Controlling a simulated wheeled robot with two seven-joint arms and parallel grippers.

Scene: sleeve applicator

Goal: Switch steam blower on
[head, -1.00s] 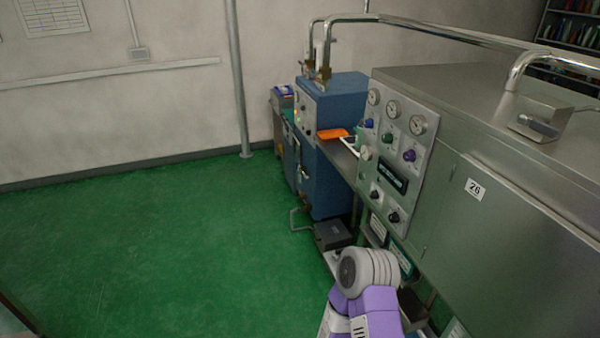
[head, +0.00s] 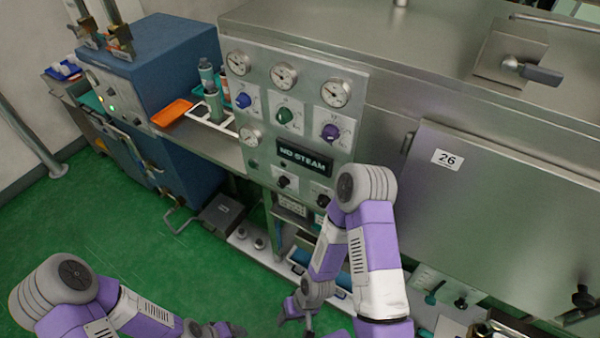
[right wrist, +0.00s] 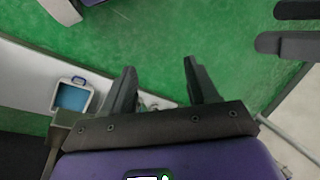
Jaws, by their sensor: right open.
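A grey control panel (head: 262,132) carries round gauges, blue, green and purple knobs, and a dark display (head: 303,158) that appears to read "NO STEAM". Two black knobs sit below the display, one at the left (head: 285,182) and one at the right (head: 323,200), close to my right arm in the picture. I cannot tell which control belongs to the steam blower. My right gripper (head: 297,309) hangs low, below the panel; its open, empty fingers show in the right wrist view (right wrist: 160,70). My left gripper (head: 222,330) is at the bottom edge, its jaws unclear.
A large steel cabinet (head: 480,190) marked 26 stands right of the panel. A blue machine (head: 165,62) stands left, with an orange tray (head: 171,112) and bottles (head: 208,78) beside it. A dark pedal box (head: 221,211) is on the floor. Green floor (head: 120,235) is clear at left.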

